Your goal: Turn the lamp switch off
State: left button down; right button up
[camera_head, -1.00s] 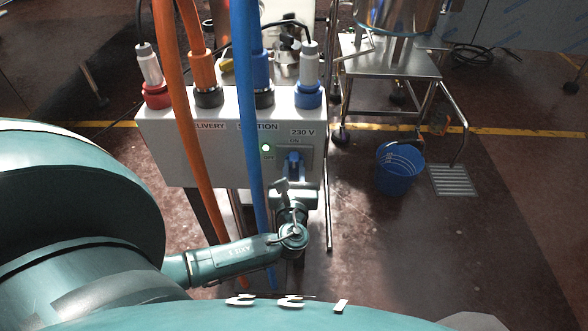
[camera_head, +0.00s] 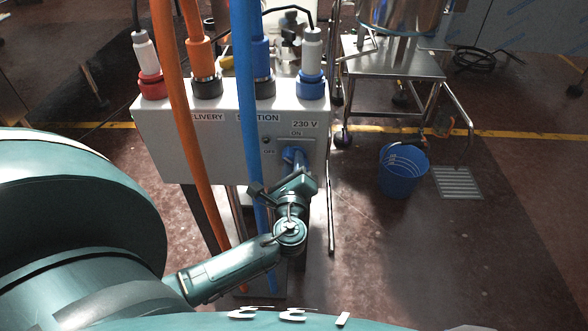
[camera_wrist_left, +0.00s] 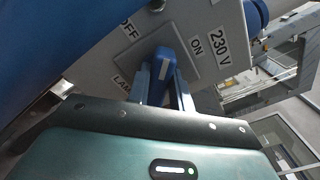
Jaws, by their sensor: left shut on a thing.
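The lamp switch (camera_head: 288,153) is a blue rotary handle on the front of a white box, with ON and OFF labels by it. It also shows in the left wrist view (camera_wrist_left: 164,62), with its white mark visible. My left gripper (camera_head: 298,166) is shut on this handle, one finger on each side, as the left wrist view (camera_wrist_left: 163,84) shows. In the head view the handle leans to the upper left, toward the OFF side. The small indicator light (camera_head: 266,140) beside the switch is dark. My right gripper is in neither view.
The white delivery station box (camera_head: 190,145) carries several plugs on top. An orange hose (camera_head: 177,130) and a blue hose (camera_head: 252,130) hang before it, close to my left arm. A blue bucket (camera_head: 403,178) and a steel trolley (camera_head: 392,66) stand at the right.

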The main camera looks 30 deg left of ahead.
pick_arm(q)
jog(key=n+b, duration=0.1)
jog(key=n, duration=0.1)
jog(key=n+b, duration=0.1)
jog(key=shift+f+n+b, duration=0.3)
jog(key=shift+n+b, duration=0.1)
jog(key=shift+a+n+b, duration=0.1)
jog(key=shift+n+b, duration=0.6)
jog(key=shift+n, duration=0.2)
jog(key=shift+n+b, duration=0.8)
jog(key=shift+n, duration=0.2)
jog(key=shift+n+b, duration=0.5)
jog(key=shift+n, duration=0.2)
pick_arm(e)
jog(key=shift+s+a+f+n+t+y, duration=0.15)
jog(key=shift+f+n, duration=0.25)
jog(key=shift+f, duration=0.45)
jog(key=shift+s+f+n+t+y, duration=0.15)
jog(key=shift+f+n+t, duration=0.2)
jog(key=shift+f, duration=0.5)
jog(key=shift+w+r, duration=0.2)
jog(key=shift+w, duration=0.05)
pick_arm(q)
jog(key=c, duration=1.2)
grip_release()
jog(key=shift+c, duration=0.2)
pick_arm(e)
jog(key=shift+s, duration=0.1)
